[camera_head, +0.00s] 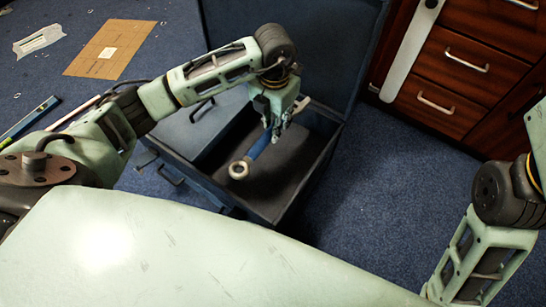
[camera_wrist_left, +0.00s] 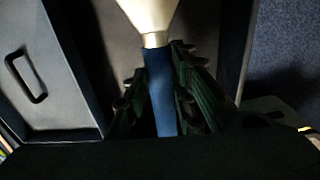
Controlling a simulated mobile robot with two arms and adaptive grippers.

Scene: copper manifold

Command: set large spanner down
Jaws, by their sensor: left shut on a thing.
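The spanner is over the open compartment of a dark blue toolbox (camera_head: 330,112). I cannot tell whether it touches the floor of the box. My right gripper is out of view; only my right arm shows at the right edge.
The toolbox lid stands open at the back. A closed section with a handle (camera_wrist_left: 25,75) fills the box's left side. Wooden drawers (camera_head: 460,75) stand at the right. A cardboard sheet (camera_head: 110,48) and a level (camera_head: 30,121) lie on the blue carpet at left.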

